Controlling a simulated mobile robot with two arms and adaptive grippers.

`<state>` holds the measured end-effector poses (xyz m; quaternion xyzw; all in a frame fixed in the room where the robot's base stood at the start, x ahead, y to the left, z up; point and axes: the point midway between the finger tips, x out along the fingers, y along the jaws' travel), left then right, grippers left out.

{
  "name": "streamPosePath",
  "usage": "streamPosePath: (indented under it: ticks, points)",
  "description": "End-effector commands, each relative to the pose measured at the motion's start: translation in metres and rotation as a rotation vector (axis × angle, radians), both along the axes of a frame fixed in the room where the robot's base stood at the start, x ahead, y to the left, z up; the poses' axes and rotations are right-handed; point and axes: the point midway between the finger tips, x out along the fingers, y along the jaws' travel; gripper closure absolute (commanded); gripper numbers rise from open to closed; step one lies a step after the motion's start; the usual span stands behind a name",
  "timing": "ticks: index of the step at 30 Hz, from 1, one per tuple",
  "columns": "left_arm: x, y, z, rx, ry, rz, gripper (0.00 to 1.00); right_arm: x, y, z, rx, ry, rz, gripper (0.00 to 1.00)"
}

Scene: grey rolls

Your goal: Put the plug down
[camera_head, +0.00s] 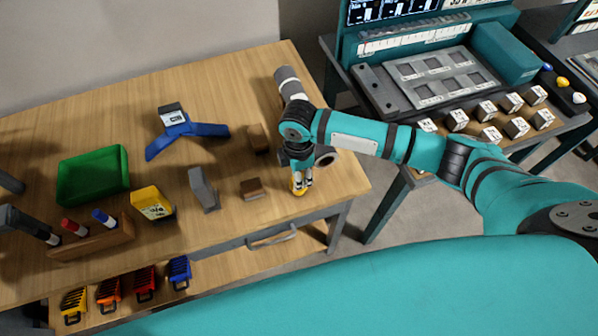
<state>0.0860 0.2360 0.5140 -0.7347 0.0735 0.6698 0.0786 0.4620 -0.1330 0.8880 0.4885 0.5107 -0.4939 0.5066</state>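My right arm reaches in from the right over the table's right part. Its gripper (303,178) points down near the table's front right edge. A small yellow plug (298,189) shows at its fingertips, and the fingers appear shut on it. The fingers hide part of the plug. I cannot tell whether the plug touches the wooden table top (225,95).
A brown block (252,189), a grey upright piece (204,190) and a yellow box (153,203) stand left of the gripper. A teal console (505,52) stands right.

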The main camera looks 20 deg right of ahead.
Motion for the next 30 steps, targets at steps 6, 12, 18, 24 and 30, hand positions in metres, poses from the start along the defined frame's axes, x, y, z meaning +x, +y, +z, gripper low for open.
streamPosePath:
  ticks: [6, 12, 18, 24, 30]
  points:
    - [0.0, 0.0, 0.0, 0.0, 0.0, 0.0, 0.6, 0.0, 0.0, -0.002, 0.0, -0.001, 0.001, 0.91]
    - [0.0, 0.0, 0.0, 0.0, 0.0, 0.0, 0.6, 0.0, 0.0, -0.002, 0.0, -0.001, 0.0, 0.48]
    - [0.0, 0.0, 0.0, 0.0, 0.0, 0.0, 0.6, 0.0, 0.0, -0.001, 0.0, -0.001, 0.0, 0.48]
    - [0.0, 0.0, -0.004, 0.0, 0.0, 0.0, 0.6, 0.001, 0.0, 0.012, 0.001, -0.004, -0.001, 0.48]
    - [0.0, 0.0, -0.013, 0.0, 0.0, 0.0, 0.6, 0.002, 0.001, 0.053, 0.001, -0.006, 0.001, 0.48]
